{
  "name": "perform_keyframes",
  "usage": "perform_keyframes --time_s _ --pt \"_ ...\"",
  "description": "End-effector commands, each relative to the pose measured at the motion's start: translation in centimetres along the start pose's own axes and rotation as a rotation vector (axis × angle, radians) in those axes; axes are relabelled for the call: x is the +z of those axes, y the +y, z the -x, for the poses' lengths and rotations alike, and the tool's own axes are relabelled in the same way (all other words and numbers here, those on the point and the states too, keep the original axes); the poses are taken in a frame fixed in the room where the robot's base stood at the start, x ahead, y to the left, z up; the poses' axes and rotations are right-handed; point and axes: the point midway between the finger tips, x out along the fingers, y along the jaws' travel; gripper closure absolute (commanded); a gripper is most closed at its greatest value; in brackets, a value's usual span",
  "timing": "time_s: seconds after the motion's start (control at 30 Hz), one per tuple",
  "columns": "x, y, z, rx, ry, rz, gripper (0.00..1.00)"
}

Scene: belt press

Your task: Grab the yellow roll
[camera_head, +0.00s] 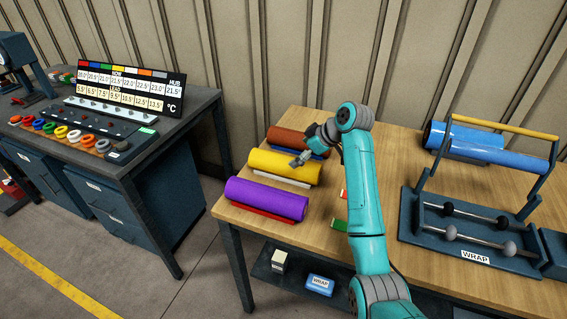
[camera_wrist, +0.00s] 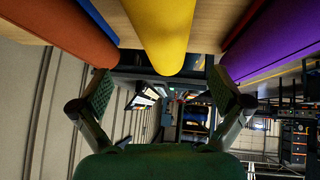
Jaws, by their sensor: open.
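The yellow roll (camera_head: 284,166) lies on a pale cradle on the wooden table, between a brown-orange roll and a purple roll. In the wrist view the yellow roll (camera_wrist: 160,32) reaches down from the top edge, in the middle between my two fingers. My gripper (camera_head: 297,162) is at the roll's right part in the head view, and it is open. In the wrist view my gripper (camera_wrist: 162,90) has its fingers spread apart, with nothing held between them. Whether a finger touches the roll cannot be told.
The orange roll (camera_head: 297,141) lies behind the yellow one and the purple roll (camera_head: 266,198) in front. A wrap stand (camera_head: 472,243) and a blue roll (camera_head: 480,143) are on the table's right. A desk with a temperature board (camera_head: 120,88) stands at left.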

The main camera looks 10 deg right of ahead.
Motion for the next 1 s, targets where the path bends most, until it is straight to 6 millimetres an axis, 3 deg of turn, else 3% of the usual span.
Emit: perform_keyframes --time_s 0.1,0.37,0.7,1.0 --pt "0.1 0.0 -1.8 -0.002 -0.002 0.0 0.0" --pt "0.2 -0.1 -3.5 -0.001 -0.001 0.0 0.0" --pt "0.7 -0.7 -7.7 -0.001 -0.001 0.001 0.0" --pt "0.7 -0.6 -8.2 0.001 0.0 0.001 0.0"
